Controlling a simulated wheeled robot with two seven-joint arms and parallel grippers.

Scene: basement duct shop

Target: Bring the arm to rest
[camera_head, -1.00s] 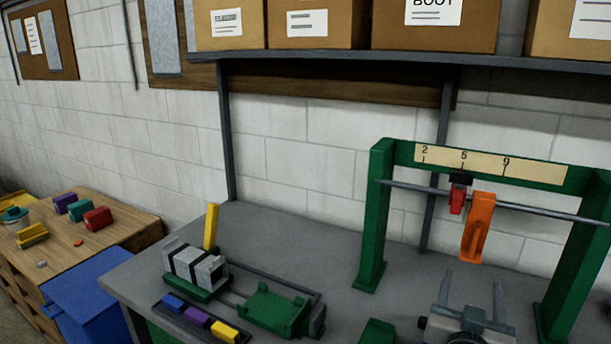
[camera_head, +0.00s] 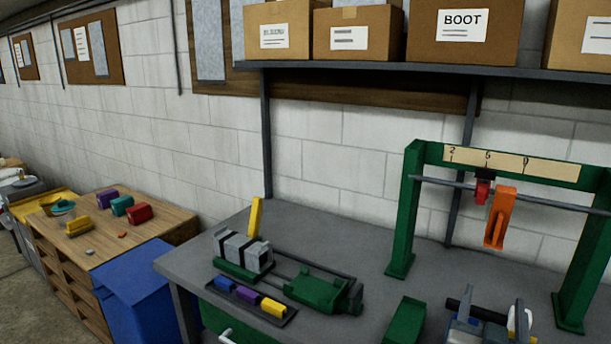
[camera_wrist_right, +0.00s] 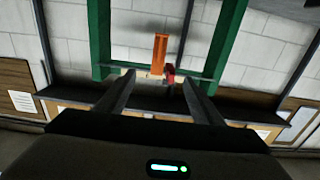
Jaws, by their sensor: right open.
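My right gripper (camera_head: 491,318) is low at the right of the head view, in front of the green gantry frame (camera_head: 405,215). Its jaws are apart with nothing visible between them. In the right wrist view its two fingers (camera_wrist_right: 157,80) stand apart, with the gantry beyond them, upside down. An orange hanging piece (camera_head: 499,218) and a red clip (camera_head: 482,192) hang on the gantry's grey rod, clear of the gripper. My left gripper is not in view.
On the grey bench (camera_head: 330,225) are a green fixture (camera_head: 322,289), a striped grey block (camera_head: 243,250) and a tray of coloured blocks (camera_head: 275,312). A blue bin (camera_head: 138,290) and wooden cabinet (camera_head: 165,232) stand left. A shelf (camera_head: 400,71) with boxes is above.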

